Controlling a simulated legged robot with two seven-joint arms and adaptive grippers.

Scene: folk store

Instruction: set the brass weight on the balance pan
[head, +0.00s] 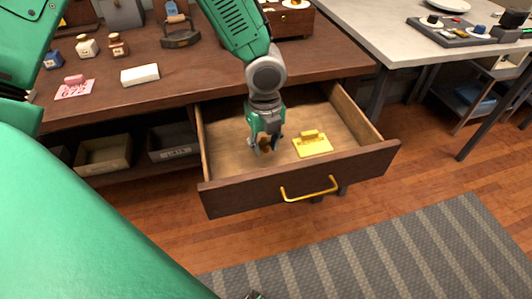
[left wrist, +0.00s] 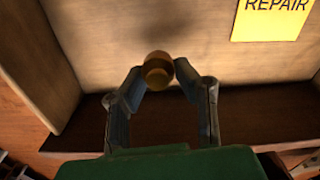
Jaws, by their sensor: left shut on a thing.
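My left gripper (head: 264,146) reaches down into the open wooden drawer (head: 228,170). It is shut on the brass weight (left wrist: 158,72), a small round brass-brown piece held between the fingertips in the left wrist view. In the head view the weight (head: 265,146) is small and mostly covered by the fingers. I cannot tell whether it touches the drawer floor. No balance pan shows clearly; a wooden box (head: 290,22) with a small pale dish on top is cut off at the top edge.
A yellow handled plate (head: 313,146) lies in the drawer right of my gripper; its "REPAIR" lettering shows in the left wrist view. The drawer front (head: 300,180) and sides surround the gripper. The wooden counter (head: 200,75) behind holds small bottles, a white block (head: 140,75) and a pink card.

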